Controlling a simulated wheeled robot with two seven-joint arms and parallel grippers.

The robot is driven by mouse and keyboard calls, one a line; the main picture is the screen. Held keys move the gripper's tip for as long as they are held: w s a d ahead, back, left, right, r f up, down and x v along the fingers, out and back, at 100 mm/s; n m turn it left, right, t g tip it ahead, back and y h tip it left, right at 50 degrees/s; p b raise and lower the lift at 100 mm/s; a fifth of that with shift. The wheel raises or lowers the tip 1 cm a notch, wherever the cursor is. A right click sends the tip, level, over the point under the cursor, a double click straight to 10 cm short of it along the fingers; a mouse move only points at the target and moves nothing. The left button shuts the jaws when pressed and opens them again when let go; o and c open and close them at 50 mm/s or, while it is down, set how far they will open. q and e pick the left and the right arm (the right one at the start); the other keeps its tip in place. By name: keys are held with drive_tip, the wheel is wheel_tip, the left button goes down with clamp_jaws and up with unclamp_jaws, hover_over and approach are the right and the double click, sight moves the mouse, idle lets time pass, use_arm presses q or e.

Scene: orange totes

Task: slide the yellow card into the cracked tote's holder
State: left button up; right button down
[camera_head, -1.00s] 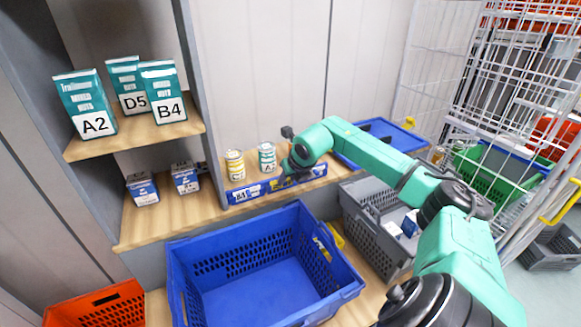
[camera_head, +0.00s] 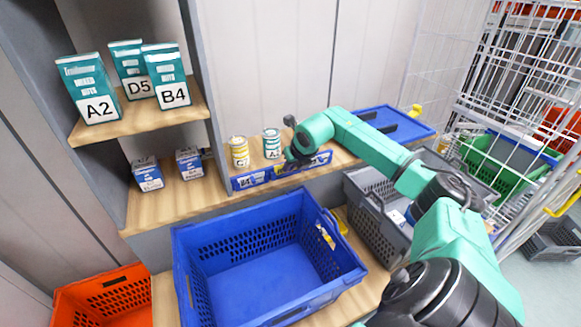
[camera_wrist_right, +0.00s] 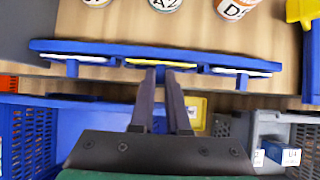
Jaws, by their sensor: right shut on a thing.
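My right gripper (camera_head: 297,158) is at the blue label rail (camera_head: 252,179) on the shelf's front edge. In the right wrist view, its fingers (camera_wrist_right: 164,78) are closed together at the middle of the rail (camera_wrist_right: 100,48). The yellow card (camera_wrist_right: 146,62) shows there as a thin strip, seen edge-on at the fingertips, still along the rail. I cannot make out a crack or which tote is cracked. My left gripper is out of view.
Cans (camera_head: 239,152) stand just behind the rail. A grey tote (camera_head: 372,205) is right of the blue one, an orange tote (camera_head: 105,305) at lower left. A blue tray (camera_head: 400,125) lies on the shelf's right; a wire cage (camera_head: 510,80) stands at far right.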

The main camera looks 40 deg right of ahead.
drive_tip(key=shift+s+a+r+p, duration=0.15)
drive_tip(key=shift+r+p, duration=0.45)
drive_tip(key=shift+r, duration=0.7)
drive_tip(key=shift+s+d+r+p, duration=0.15)
drive_tip(key=shift+r+p, duration=0.4)
drive_tip(key=shift+r, duration=0.75)
drive_tip(key=shift+a, duration=0.1)
